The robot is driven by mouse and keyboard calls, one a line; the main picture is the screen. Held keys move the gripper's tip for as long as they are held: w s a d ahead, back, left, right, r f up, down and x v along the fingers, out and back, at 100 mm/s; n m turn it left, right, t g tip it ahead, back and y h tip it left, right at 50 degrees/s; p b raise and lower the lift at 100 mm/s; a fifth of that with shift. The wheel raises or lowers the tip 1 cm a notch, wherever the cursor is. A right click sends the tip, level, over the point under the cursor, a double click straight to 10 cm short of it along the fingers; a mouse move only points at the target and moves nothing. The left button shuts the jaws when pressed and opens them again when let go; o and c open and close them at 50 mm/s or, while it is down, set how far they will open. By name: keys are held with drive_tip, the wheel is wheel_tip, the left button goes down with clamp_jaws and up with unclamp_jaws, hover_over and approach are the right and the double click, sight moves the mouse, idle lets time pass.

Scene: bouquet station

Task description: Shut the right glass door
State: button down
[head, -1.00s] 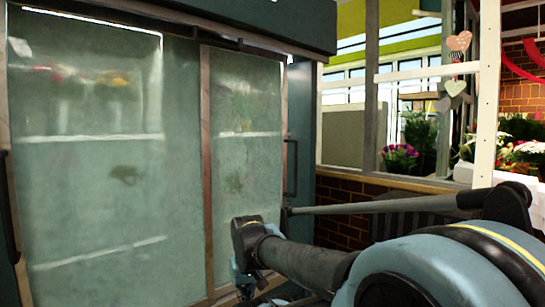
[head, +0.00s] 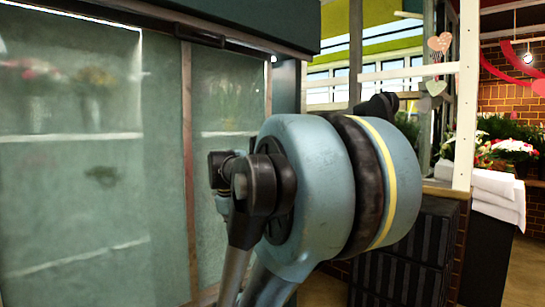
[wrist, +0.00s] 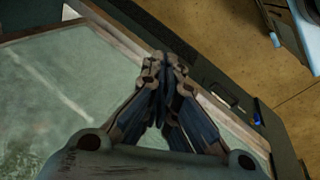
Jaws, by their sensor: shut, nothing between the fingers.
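The right glass door (head: 230,105) is a narrow pale green pane in a brown frame, right of the wider left glass door (head: 70,190). My arm hides its lower right part in the head view. A thin bright strip shows at its upper right edge; I cannot tell how far open it is. In the wrist view my gripper (wrist: 163,72) is shut and empty, its fingers in front of glass and brown framing. I cannot tell whether they touch it. In the head view my arm mostly hides the gripper.
A dark cabinet side with a black handle (wrist: 226,93) runs beside the glass in the wrist view. A black slatted box (head: 400,260) and a white-draped stand (head: 495,190) with flowers are at right. Brown floor (head: 528,270) is clear there.

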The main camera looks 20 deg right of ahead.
drive_tip(key=w+d+r+n+h, duration=0.2)
drive_tip(key=w+d+r+n, duration=0.35)
drive_tip(key=w+r, duration=0.3)
drive_tip(key=w+d+r+n+t+h, duration=0.1)
drive_tip(key=w+d+r+n, duration=0.4)
drive_tip(key=w+d+r, duration=0.4)
drive_tip(key=w+d+r+n+h, duration=0.2)
drive_tip(key=w+d+r+n, duration=0.35)
drive_tip(key=r, duration=0.55)
drive_tip(key=w+d+f, duration=0.7)
drive_tip(key=d, duration=0.1)
drive_tip(key=shift+d, duration=0.3)
drive_tip(key=shift+w, duration=0.1)
